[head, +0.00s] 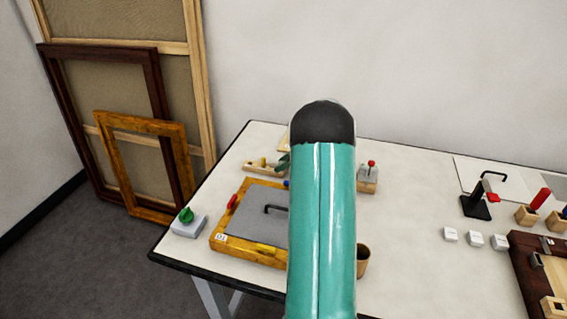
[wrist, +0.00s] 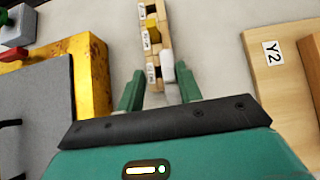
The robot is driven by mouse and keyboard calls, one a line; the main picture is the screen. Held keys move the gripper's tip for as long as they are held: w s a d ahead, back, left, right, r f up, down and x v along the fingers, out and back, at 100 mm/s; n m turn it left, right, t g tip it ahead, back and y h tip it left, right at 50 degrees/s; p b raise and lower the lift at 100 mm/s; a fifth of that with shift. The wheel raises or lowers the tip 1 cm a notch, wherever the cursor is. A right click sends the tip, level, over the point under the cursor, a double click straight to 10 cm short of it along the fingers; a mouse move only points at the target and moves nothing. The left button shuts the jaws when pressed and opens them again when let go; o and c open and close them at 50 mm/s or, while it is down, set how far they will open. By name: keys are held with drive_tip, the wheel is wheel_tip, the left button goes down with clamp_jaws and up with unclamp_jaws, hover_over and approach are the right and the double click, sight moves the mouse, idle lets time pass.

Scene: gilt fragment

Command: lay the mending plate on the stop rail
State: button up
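My gripper (wrist: 160,86) is open, its two green fingers apart, above the near end of a narrow wooden rack (wrist: 152,52). The rack has white labels and dark slots. A yellow piece (wrist: 152,30) stands in it, and a pale grey-white piece (wrist: 168,68) is at its near end, close to the right finger. I see no contact with either finger. In the head view the rack (head: 254,168) stands behind the gilt frame, and my arm covers most of the gripper. I cannot tell for sure which piece is the mending plate or which part is the stop rail.
A gilt frame (wrist: 92,75) with a grey panel (wrist: 40,110) and dark handle lies left of my gripper. A wooden board marked Y2 (wrist: 272,75) lies right. A grey block with a green knob (head: 187,216) is near the left table edge.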

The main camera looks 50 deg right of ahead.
drive_tip(key=shift+r, duration=0.15)
drive_tip(key=v, duration=1.2)
drive_tip(key=a+r+n+g, duration=0.1)
drive_tip(key=a+r+n, duration=0.35)
drive_tip(key=a, duration=0.55)
drive_tip(key=a+r+n+g, duration=0.1)
drive_tip(key=a+r+n, duration=0.3)
drive_tip(key=a, duration=0.6)
drive_tip(key=a+r+n+g, duration=0.2)
drive_tip(key=a+n, duration=0.4)
drive_tip(key=a, duration=0.4)
drive_tip(key=s+a+n+t+h, duration=0.1)
drive_tip(key=s+a+n+h, duration=0.3)
drive_tip(key=s+a+n, duration=1.1)
drive_tip(key=shift+a+n+t, duration=0.3)
drive_tip(key=shift+a+n, duration=0.15)
drive_tip(key=shift+a, duration=0.65)
drive_tip(key=shift+d+f, duration=0.15)
